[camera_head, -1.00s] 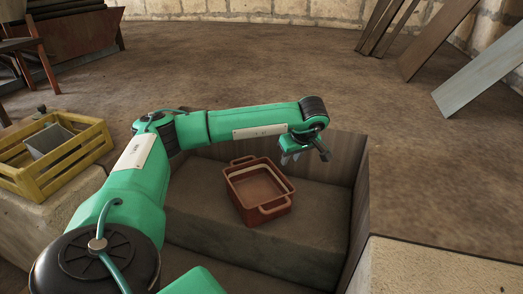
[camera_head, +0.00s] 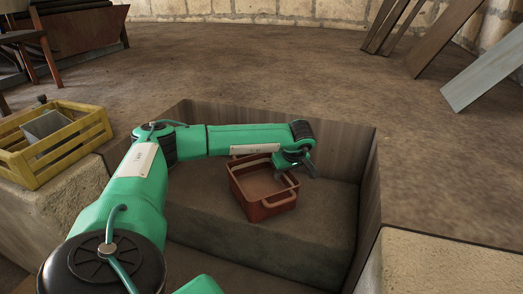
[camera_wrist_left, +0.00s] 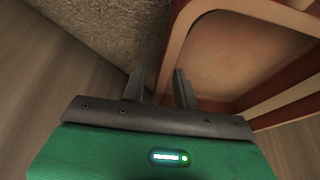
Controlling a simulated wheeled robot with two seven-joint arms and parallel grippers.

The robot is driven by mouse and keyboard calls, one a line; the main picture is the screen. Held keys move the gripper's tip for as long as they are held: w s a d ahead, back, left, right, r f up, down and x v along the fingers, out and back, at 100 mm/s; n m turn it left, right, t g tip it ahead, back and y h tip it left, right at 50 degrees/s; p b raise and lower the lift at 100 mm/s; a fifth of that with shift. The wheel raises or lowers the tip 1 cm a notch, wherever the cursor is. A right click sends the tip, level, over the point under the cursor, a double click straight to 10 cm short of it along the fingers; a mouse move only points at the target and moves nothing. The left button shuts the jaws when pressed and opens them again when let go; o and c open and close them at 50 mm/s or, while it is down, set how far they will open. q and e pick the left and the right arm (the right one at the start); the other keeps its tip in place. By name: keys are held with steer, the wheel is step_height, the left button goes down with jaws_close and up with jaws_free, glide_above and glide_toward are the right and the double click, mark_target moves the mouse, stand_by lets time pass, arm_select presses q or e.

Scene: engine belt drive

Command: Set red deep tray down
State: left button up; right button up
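The red deep tray (camera_head: 266,208) is a reddish-brown open box with a loop handle at either end. It stands upright on a grey block in the sunken pit and looks empty. My left arm crosses in front of its back edge and hides part of it. My left gripper (camera_head: 309,172) is at the tray's right side, near the rim. In the left wrist view, the gripper's two fingers (camera_wrist_left: 159,88) are spread apart. The tray's tan edge (camera_wrist_left: 169,48) shows in the gap between them; I cannot tell whether they touch it. My right gripper is out of view.
The pit has upright walls (camera_head: 366,200) close to the right of the gripper. A yellow slatted crate (camera_head: 50,160) with a grey item stands on a stone ledge at left. Planks (camera_head: 490,68) lean at the far right. The floor behind the pit is clear.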

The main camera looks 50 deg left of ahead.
arm_select(q)
steer(key=shift+f, duration=0.1)
jaws_close()
stand_by(1.4)
